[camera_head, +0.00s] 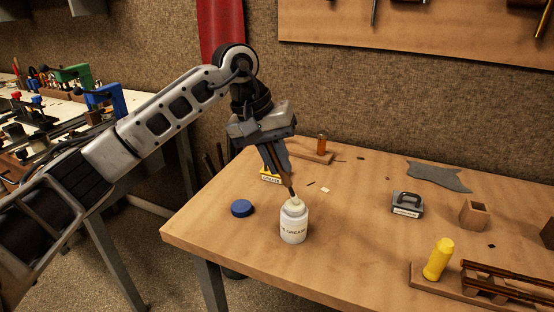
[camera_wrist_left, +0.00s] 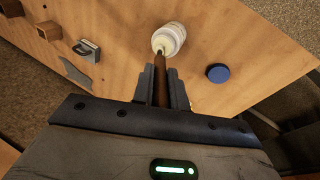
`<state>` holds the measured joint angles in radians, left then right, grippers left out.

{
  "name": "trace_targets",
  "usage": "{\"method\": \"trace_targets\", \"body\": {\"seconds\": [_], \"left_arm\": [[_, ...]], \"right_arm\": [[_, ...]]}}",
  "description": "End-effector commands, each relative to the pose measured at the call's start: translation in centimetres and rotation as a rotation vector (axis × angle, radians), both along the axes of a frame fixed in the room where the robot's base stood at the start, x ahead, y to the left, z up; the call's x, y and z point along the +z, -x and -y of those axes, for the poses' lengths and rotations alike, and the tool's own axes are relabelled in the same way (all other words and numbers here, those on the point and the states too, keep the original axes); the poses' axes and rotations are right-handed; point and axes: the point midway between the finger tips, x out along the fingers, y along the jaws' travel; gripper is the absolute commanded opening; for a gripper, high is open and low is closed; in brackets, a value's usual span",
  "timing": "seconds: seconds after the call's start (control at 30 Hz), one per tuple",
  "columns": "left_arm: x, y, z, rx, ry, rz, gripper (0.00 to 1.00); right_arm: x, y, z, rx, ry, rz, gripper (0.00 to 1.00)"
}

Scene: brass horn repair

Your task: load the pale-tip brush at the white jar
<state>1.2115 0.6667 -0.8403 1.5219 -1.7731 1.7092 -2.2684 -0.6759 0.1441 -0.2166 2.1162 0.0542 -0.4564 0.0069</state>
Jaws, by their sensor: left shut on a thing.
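The white jar (camera_head: 294,226), with a grease label, stands upright and open near the front left of the bench. My left gripper (camera_head: 281,170) is shut on the brush (camera_head: 289,185), above and slightly left of the jar. The brush points down, with its lower end at the jar's mouth. In the left wrist view the brush (camera_wrist_left: 161,88) runs between the fingers toward the jar (camera_wrist_left: 172,40). I cannot tell how deep the tip is in the jar. My right gripper is not in view.
A blue lid (camera_head: 242,208) lies left of the jar. A yellow grease sign (camera_head: 270,178) stands behind it. To the right are a grey block with a handle (camera_head: 407,204), a wooden cup (camera_head: 474,215) and a yellow-handled tool (camera_head: 439,260).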

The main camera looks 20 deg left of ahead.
Motion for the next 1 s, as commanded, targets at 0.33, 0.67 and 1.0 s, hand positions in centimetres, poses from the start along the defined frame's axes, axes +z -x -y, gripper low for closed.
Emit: {"method": "trace_targets", "body": {"seconds": [0.33, 0.67, 1.0], "left_arm": [[-0.4, 0.1, 0.0, -0.001, -0.004, -0.008, 0.0], [1.0, 0.1, 0.0, 0.0, -0.004, -0.007, 0.0], [3.9, 0.0, 0.0, 0.0, -0.002, -0.004, 0.0]], "right_arm": [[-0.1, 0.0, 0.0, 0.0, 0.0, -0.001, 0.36], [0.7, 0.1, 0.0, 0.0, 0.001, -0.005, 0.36], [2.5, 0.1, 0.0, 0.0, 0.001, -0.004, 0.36]]}}
